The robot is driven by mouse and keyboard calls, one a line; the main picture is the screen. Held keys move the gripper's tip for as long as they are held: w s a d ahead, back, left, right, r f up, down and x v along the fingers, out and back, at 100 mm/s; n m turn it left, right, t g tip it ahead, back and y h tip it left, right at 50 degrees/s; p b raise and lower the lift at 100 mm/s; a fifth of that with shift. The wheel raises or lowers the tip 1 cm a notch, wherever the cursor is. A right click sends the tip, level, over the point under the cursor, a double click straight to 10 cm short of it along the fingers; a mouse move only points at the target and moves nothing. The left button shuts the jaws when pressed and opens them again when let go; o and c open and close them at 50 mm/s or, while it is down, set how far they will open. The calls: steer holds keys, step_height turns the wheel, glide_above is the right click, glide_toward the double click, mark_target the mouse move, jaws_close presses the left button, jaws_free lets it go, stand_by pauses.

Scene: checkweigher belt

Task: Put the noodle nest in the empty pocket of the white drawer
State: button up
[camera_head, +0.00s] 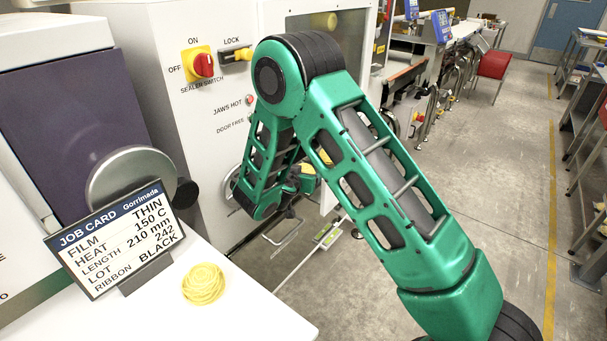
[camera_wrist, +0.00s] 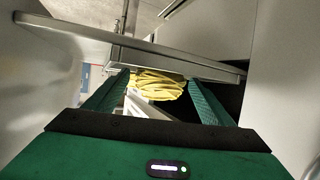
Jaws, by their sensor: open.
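A yellow noodle nest (camera_wrist: 158,86) shows in the wrist view between the two green fingers of my gripper (camera_wrist: 159,78), beyond a grey metal bar. The fingers are apart, and I cannot tell whether they touch the nest. In the head view my gripper is mostly hidden behind my green arm, low in front of the white machine. Another yellow noodle nest (camera_head: 203,284) lies on the white tabletop at the lower left of the head view. I cannot make out the white drawer or its empty pocket with certainty.
The white sealer cabinet (camera_head: 215,120) with red and yellow switches stands close to my arm. A job card (camera_head: 118,238) stands behind the nest on the white tabletop (camera_head: 240,320). The grey floor (camera_head: 520,190) at right is open. A metal bar (camera_wrist: 130,42) crosses above my fingers.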

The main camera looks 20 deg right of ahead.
steer(key=v, duration=1.2)
steer(key=d+r+g+h, duration=0.1)
steer(key=d+r+g, duration=0.1)
steer(key=d+r, duration=0.5)
steer(key=s+d+r+m+g, duration=0.25)
steer(key=s+d+g, duration=0.35)
steer(key=s+d, duration=0.85)
steer(key=s+d+r+n+g+y, duration=0.1)
steer(key=s+y, duration=0.7)
steer(key=s, duration=1.8)
steer(key=n+g, duration=0.1)
steer(key=g, duration=0.1)
steer(key=shift+s+d+r+g, duration=0.2)
steer(key=shift+d+r+g, duration=0.05)
steer(key=shift+d+g, duration=0.1)
